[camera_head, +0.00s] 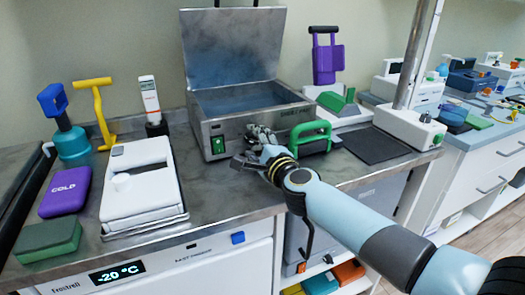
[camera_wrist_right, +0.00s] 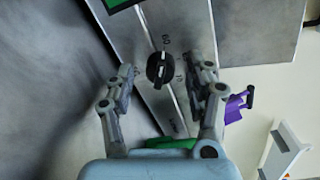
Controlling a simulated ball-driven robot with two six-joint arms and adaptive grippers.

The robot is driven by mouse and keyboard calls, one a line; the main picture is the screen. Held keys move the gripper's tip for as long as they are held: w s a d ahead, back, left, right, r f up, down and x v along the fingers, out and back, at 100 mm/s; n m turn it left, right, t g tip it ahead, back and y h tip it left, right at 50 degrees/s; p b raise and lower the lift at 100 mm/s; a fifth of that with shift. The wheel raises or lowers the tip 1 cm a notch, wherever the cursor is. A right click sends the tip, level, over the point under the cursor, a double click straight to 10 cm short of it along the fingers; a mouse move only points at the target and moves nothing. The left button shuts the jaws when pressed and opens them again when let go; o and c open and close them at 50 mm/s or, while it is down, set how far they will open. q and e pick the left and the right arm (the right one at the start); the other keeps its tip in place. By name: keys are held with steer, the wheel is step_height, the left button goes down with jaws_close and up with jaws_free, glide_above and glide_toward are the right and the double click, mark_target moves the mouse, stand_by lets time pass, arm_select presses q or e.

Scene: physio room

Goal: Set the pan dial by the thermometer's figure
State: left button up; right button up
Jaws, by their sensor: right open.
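The steel pan (camera_head: 240,95) stands at the back of the counter with its lid (camera_head: 232,45) raised. Its black dial (camera_wrist_right: 160,68) shows on the front panel in the right wrist view, with small printed marks around it that I cannot read surely. My right gripper (camera_head: 252,155) is at the pan's front and hides the dial in the head view. In the wrist view the right gripper (camera_wrist_right: 161,82) is open, one finger on each side of the dial, apart from it. The white thermometer (camera_head: 149,95) stands upright in a dark holder; its figure is too small to read. My left gripper is not in view.
A green switch (camera_head: 218,145) is on the pan's front, left of my gripper. A green-handled thing (camera_head: 310,134) is close on the right. A white device (camera_head: 141,185), a purple cold pack (camera_head: 65,192) and a green block (camera_head: 48,239) lie to the left.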

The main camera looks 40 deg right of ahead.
steer(key=v, duration=1.1)
steer(key=shift+s, duration=0.2)
